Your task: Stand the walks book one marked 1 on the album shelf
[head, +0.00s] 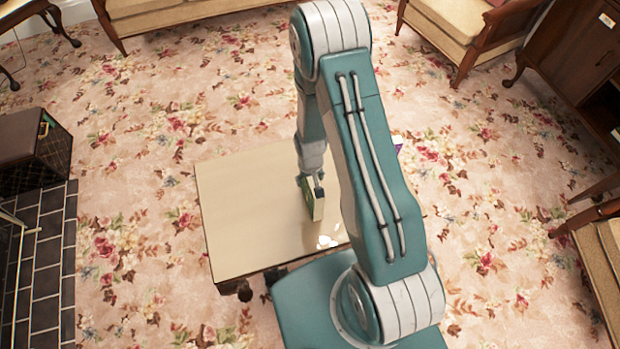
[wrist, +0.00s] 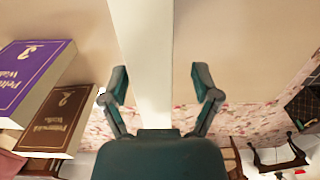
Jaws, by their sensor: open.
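A book with a green cover edge and pale page side (head: 318,203) stands upright on the low table; its number is not visible, so I cannot confirm it is book one. My gripper (head: 311,180) is over it from above. In the wrist view, the pale book (wrist: 146,50) lies between the two fingers of my gripper (wrist: 160,88). The fingers are spread, with a gap on each side of it. A purple book marked 3 (wrist: 30,75) and a brown book marked 2 (wrist: 58,118) are at the left. I cannot tell which furniture is the album shelf.
The pale low table (head: 245,205) is mostly clear on its left side. Small white objects (head: 327,241) lie near its front edge. A dark box with mesh sides (head: 36,152) stands far left by black tiles. A dark wooden cabinet (head: 575,50) stands at the right.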

